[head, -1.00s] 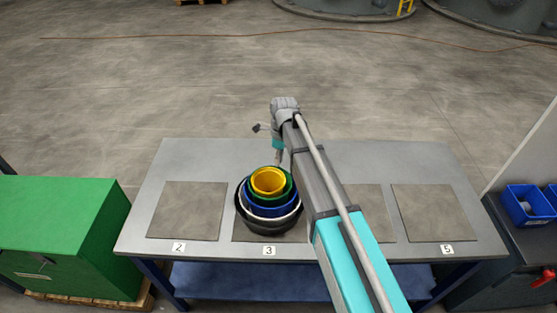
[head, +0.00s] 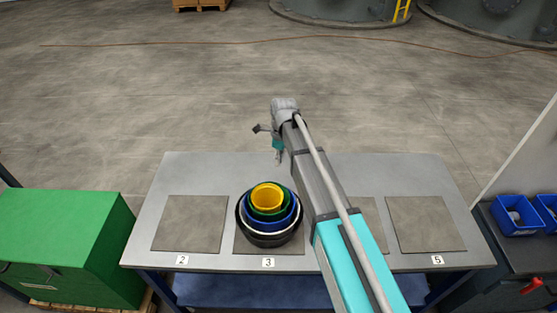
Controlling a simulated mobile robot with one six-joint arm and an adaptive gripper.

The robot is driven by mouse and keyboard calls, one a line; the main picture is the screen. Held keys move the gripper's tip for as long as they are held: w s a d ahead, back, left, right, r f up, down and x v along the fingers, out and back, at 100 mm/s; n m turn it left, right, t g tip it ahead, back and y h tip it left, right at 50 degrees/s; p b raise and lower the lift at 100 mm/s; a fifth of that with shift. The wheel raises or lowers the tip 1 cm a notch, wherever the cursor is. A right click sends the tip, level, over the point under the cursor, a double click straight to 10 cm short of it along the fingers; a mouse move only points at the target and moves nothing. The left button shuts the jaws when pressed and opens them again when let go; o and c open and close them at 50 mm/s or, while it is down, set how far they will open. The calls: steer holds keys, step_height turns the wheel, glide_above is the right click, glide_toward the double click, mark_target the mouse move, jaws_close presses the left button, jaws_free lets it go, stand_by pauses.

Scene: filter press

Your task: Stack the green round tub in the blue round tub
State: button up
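The green round tub (head: 271,214) sits inside the blue round tub (head: 271,223) on the mat marked 3. A yellow tub (head: 266,196) sits inside the green one. The blue tub rests in a white tub (head: 272,231), and a black tub (head: 268,240) is outermost. My gripper (head: 278,157) hangs above the far edge of the table, behind and slightly right of the nested tubs. It is apart from them, and nothing shows held in it. Its fingers are too small to tell whether they are open or shut.
The grey table (head: 310,164) has bare mats at 2 (head: 190,224) and 5 (head: 426,224). My arm covers much of the mat between 3 and 5. A green cabinet (head: 70,240) stands left, and a bench with blue bins (head: 515,214) stands right.

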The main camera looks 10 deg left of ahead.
steer(key=shift+d, duration=0.1)
stand_by(0.8)
steer(key=s+d+n, duration=0.5)
steer(key=d+n, duration=0.1)
steer(key=d, duration=0.5)
steer(key=s+d+n+t, duration=0.1)
steer(key=s+d+n, duration=0.3)
steer(key=d+n, duration=0.3)
steer(key=s+d+n+t, duration=0.1)
steer(key=s+d+n, duration=0.4)
steer(key=d, duration=1.2)
steer(key=shift+s+f+n, duration=0.15)
steer(key=shift+s+n, duration=0.15)
steer(key=shift+n, duration=0.6)
steer(key=shift+f+b, duration=1.65)
steer(key=shift+b, duration=0.05)
